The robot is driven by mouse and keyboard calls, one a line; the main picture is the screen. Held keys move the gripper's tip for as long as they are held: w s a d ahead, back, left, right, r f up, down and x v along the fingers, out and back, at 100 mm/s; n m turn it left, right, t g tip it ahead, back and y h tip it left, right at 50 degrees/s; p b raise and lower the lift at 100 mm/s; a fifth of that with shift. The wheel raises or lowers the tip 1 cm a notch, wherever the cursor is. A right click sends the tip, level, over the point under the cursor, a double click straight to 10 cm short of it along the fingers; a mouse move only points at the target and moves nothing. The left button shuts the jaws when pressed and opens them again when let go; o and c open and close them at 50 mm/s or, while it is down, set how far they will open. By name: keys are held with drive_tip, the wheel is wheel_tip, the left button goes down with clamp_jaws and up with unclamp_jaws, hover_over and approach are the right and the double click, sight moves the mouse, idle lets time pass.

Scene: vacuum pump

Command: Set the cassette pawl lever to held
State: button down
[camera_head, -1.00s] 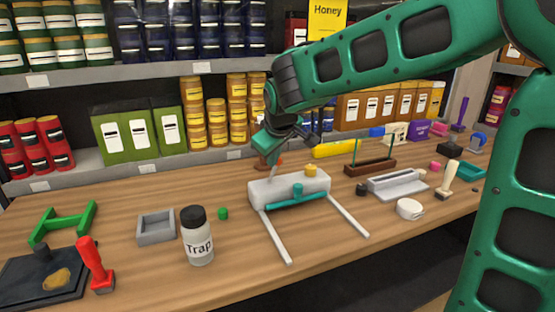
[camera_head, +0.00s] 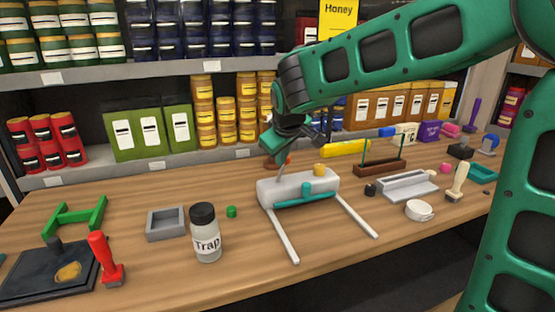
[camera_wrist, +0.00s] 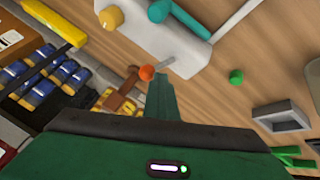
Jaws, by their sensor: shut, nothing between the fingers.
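The white pump block (camera_head: 290,187) stands on the wooden table, with a teal bar (camera_head: 305,196) across its front and a yellow knob (camera_head: 320,169) on top. A thin grey lever (camera_head: 281,172) rises from its back left; the lever also shows in the wrist view (camera_wrist: 168,67), with an orange ball (camera_wrist: 147,72) at its end. I take this for the cassette pawl lever. My gripper (camera_head: 280,160) is shut and empty, behind the block's left end. In the wrist view my fingers (camera_wrist: 159,78) point at the lever, close beside the ball. I cannot tell whether they touch.
Two pale rails (camera_head: 282,235) run forward from the block. A brown piece (camera_wrist: 120,95) lies behind the lever. A grey holder (camera_head: 400,187) and white disc (camera_head: 419,210) are right. Shelves stand behind.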

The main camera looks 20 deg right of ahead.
drive_tip(key=shift+s+a, duration=0.15)
drive_tip(key=shift+a, duration=0.25)
drive_tip(key=s+a+f+v, duration=0.1)
drive_tip(key=v, duration=1.1)
drive_tip(key=s+d+f+m+g, duration=0.1)
drive_tip(key=s+d+f+m, duration=0.15)
drive_tip(key=s+d, duration=0.35)
drive_tip(key=s+d+f+m+g+h, duration=0.1)
drive_tip(key=s+d+f+m+g, duration=0.2)
drive_tip(key=d, duration=0.5)
drive_tip(key=s+d+f+m, duration=0.1)
drive_tip(key=s+d+f, duration=0.4)
drive_tip(key=d, duration=0.1)
drive_tip(key=s+d+f+m+g+y, duration=0.1)
drive_tip(key=s+f+m, duration=0.1)
drive_tip(key=s, duration=0.6)
drive_tip(key=s+d+f+m+g+y, duration=0.1)
drive_tip(key=s+d+f+m+g, duration=0.1)
drive_tip(key=s+f, duration=0.3)
drive_tip(key=s+m, duration=0.1)
drive_tip(key=s, duration=0.2)
drive_tip(key=shift+s+f, duration=0.3)
drive_tip(key=shift+f, duration=0.05)
drive_tip(key=shift+d+m, duration=0.15)
drive_tip(key=shift+m, duration=0.1)
